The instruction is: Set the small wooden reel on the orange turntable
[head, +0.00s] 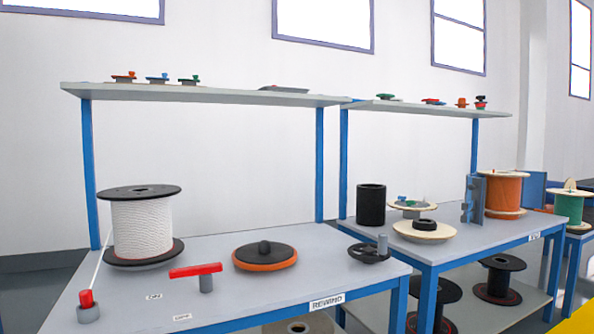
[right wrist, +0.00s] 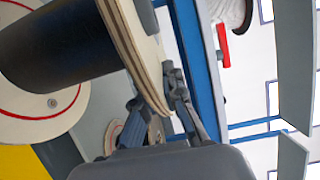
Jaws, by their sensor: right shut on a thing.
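The orange turntable (head: 265,262) lies on the front-left bench in the head view. It is a low disc with an orange rim, a dark top and a short dark hub, and nothing sits on it. In the right wrist view my right gripper (right wrist: 160,102) is shut on the edge of a wooden reel flange (right wrist: 130,45). This reel has a black wound body (right wrist: 65,50) and a second pale flange with a red ring (right wrist: 38,112). The reel is tilted in that view and partly cut off by the frame. Neither gripper shows in the head view.
On the left bench (head: 330,265) stand a white rope spool (head: 141,228), a red-barred handle (head: 196,270), a red-capped post (head: 87,305) and a black hand crank (head: 369,253). The right bench holds a black cylinder (head: 371,205) and an orange reel (head: 503,195). A shelf (head: 215,95) overhangs the left bench.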

